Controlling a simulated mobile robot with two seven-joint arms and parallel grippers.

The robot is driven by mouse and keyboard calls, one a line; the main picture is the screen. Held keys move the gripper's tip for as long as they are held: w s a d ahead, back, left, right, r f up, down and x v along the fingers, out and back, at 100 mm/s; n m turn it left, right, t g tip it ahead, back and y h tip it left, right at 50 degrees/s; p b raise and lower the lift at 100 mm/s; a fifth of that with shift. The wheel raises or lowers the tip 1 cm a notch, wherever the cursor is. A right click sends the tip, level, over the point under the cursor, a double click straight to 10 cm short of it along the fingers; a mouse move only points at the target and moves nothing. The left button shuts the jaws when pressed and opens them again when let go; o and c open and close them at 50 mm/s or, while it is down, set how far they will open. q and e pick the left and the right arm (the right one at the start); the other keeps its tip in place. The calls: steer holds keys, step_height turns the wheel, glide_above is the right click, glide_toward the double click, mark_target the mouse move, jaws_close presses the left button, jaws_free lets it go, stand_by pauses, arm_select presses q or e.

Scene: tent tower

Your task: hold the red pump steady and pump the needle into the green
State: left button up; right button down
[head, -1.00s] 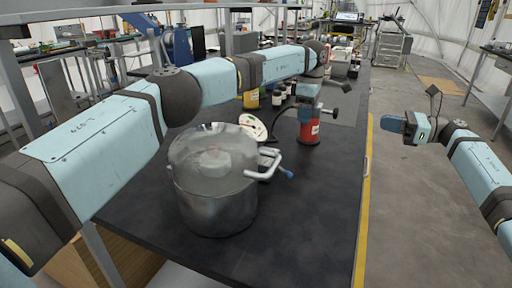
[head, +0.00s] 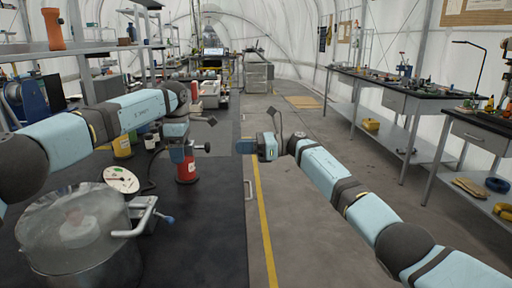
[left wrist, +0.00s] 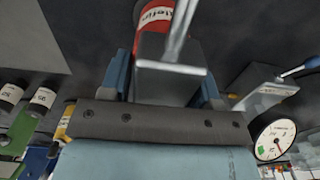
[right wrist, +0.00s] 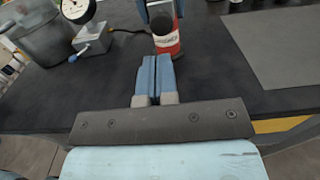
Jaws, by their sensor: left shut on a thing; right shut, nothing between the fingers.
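The red pump (head: 186,168) stands upright on the dark bench, with a grey metal head on top and a dark knob (head: 207,148) out to its right. My left gripper (head: 177,142) is shut on the pump's head; its blue fingers flank the grey block (left wrist: 170,80) in the left wrist view. The round gauge (head: 121,180) has a white face; a green patch and a needle show in the left wrist view (left wrist: 271,139), the needle apparently outside the green. My right gripper (head: 246,147) is shut and empty, right of the pump and apart from it.
A large steel pot (head: 82,240) stands at the front left of the bench, beside the gauge. A dark hose (head: 150,182) runs between gauge and pump. A yellow bottle (head: 122,147) stands behind.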

mark_target(208, 147)
steer(key=a, duration=0.7)
steer(key=shift+a, duration=0.1)
steer(key=shift+a, duration=1.6)
steer(key=shift+d, duration=0.1)
steer(key=d, duration=1.4)
steer(key=shift+d, duration=0.2)
steer(key=a, duration=1.1)
steer(key=shift+a, duration=0.2)
